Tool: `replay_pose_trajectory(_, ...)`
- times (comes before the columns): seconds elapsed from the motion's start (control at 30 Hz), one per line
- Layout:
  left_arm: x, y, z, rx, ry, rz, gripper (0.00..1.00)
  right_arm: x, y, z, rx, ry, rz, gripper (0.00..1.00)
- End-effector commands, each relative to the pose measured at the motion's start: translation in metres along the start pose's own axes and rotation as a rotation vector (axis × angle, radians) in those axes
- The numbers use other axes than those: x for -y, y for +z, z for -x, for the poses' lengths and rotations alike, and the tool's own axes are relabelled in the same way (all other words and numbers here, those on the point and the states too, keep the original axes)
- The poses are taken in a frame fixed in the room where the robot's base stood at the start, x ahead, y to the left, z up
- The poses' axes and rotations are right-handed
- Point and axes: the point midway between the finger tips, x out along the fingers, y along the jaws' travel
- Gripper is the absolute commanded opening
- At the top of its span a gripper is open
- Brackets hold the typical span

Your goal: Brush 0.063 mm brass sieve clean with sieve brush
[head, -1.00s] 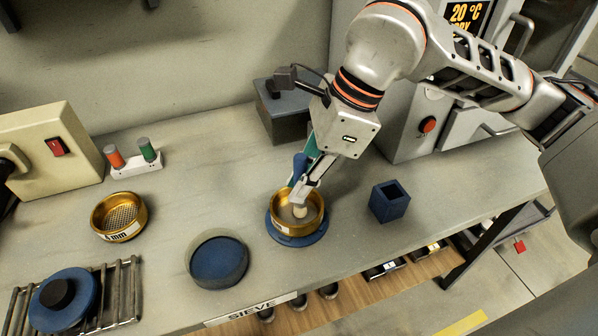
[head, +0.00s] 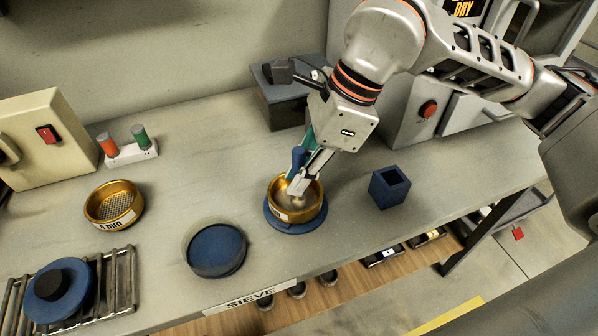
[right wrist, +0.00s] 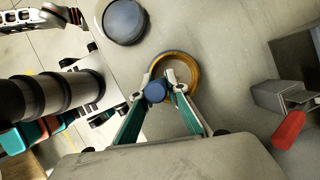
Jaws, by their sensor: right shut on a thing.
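A brass sieve (head: 312,212) stands on a round blue base (head: 289,227) at the middle of the bench. It also shows in the right wrist view (right wrist: 195,80). My right gripper (head: 297,180) reaches down over the sieve, shut on the sieve brush. The brush has a blue handle (right wrist: 155,92) and a pale head (head: 294,200). The head is inside the sieve; contact with the mesh cannot be told. A second brass sieve (head: 112,203), labelled in mm, stands at the left. The sieve label under the gripper is too small to read. My left gripper is not in view.
A round blue pan (head: 217,250) stands left of the sieve, near the front edge. A blue square holder (head: 389,187) stands to its right. A rack (head: 115,285) carries a blue lid with a dark knob (head: 57,285). A grey box (head: 285,100) stands behind.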

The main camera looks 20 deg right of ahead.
Motion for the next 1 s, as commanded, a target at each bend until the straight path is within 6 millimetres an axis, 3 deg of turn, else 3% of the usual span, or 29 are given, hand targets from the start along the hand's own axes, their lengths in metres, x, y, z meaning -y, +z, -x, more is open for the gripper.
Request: replay_pose_trajectory(1.0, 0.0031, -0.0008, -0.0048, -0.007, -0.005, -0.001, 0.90, 0.0000, -0.0038, -0.0089, -0.001, 0.000, 0.000, 0.00)
